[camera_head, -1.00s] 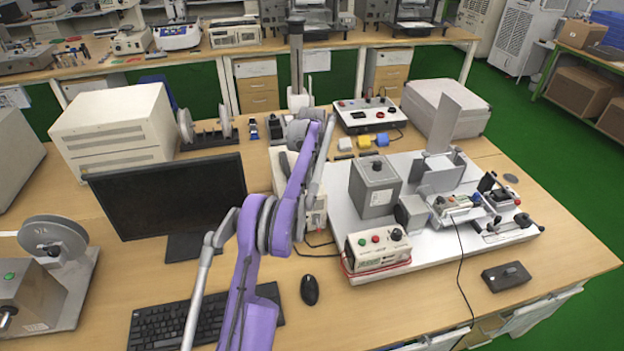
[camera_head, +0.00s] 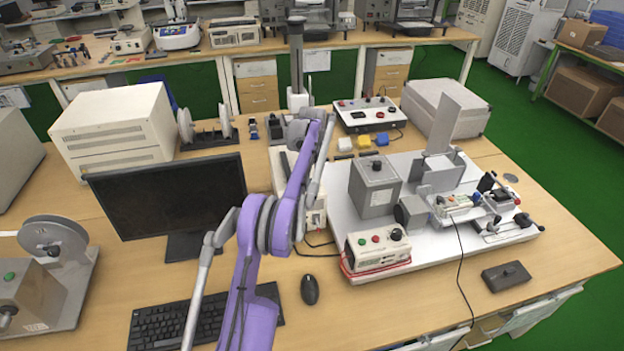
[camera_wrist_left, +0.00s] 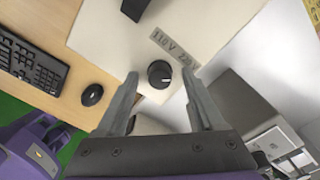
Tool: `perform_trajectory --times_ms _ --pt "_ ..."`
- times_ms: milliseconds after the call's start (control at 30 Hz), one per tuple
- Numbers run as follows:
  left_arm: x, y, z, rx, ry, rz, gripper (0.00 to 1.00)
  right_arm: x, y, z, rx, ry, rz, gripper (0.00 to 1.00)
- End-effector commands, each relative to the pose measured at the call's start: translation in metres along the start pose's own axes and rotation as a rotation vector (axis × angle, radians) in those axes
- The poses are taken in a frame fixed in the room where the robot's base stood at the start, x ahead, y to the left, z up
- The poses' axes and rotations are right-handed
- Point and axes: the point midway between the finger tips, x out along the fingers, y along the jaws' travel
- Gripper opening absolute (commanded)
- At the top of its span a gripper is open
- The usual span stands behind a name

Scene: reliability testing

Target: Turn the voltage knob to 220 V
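The voltage knob (camera_wrist_left: 159,74) is round and black, with a small light mark near its right side in the left wrist view. It sits on a cream panel (camera_wrist_left: 120,40), beside a grey label strip (camera_wrist_left: 175,47) reading 110 V and 220 V. My left gripper (camera_wrist_left: 160,79) is open, its fingertips on either side of the knob with visible gaps. Whether they are level with the knob is unclear. In the head view, my purple left arm covers part of a pale box (camera_head: 283,170), and the knob cannot be made out. My right gripper is not in view.
A monitor (camera_head: 170,205) stands left of my arm, with a keyboard (camera_head: 205,318) and mouse (camera_head: 310,289) in front. A white base plate (camera_head: 440,250) with several instruments lies to the right. A grey box (camera_wrist_left: 238,105) is near the right finger in the wrist view.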

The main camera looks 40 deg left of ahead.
Motion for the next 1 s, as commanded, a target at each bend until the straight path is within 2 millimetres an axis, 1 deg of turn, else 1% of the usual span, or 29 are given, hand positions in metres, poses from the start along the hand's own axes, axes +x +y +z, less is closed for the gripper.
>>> perform_trajectory --times_ms 167,267,367,500,633,800,1000 --pt "-0.003 0.000 0.000 0.000 0.000 0.000 0.70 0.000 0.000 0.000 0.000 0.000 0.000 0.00" --pt "-0.013 0.000 0.000 -0.001 0.000 -0.001 0.70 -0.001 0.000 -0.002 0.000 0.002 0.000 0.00" --pt "-0.031 -0.001 0.000 -0.001 0.000 -0.001 0.70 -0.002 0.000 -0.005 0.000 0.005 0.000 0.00" --pt "-0.062 -0.001 0.000 0.000 0.000 -0.003 0.70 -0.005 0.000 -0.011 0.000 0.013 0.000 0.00" --pt "-0.088 -0.001 0.000 0.000 0.000 -0.002 0.70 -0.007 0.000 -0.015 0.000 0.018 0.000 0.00" --pt "-0.102 0.000 0.000 0.000 0.000 0.000 0.70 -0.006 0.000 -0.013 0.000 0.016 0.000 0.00" --pt "-0.108 0.000 0.000 0.000 0.000 0.000 0.70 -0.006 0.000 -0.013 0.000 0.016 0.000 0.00"
